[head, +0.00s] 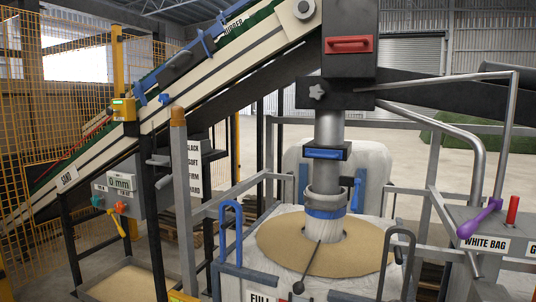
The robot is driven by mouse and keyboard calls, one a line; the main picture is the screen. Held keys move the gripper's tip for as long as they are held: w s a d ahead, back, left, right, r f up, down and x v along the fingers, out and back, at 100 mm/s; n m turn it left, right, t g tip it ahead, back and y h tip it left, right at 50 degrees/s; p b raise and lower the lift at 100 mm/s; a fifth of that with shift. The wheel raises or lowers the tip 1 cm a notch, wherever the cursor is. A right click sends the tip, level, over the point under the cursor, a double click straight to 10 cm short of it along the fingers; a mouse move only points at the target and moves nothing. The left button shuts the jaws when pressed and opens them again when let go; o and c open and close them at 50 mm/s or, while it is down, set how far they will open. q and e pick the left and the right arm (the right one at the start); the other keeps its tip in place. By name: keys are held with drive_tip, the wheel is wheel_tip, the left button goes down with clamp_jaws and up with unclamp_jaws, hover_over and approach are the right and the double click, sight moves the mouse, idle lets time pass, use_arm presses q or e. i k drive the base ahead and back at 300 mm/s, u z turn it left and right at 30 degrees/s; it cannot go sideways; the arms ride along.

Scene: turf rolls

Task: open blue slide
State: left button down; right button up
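The blue slide (322,153) is a blue bar handle on the front of a dark box around the grey vertical pipe (329,126). The handle lies level, close against the box face. I cannot tell from this view how far the slide plate sits in the pipe. The pipe runs down into a white bag (345,276) with sandy material (280,247) around its opening. Neither of my grippers shows in the head view, so nothing is seen touching the blue slide.
A red-handled slide (349,44) sits higher on the dark hopper. Blue hooks and a blue band (325,213) surround the bag neck. Grey frame rails and a bent pipe stand at right, near a purple lever (480,218). A sloping conveyor (170,110) fills the left.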

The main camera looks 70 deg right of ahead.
sight(322, 155)
drive_tip(key=z, duration=0.6)
drive_tip(key=i, duration=1.3)
drive_tip(key=z, duration=1.15)
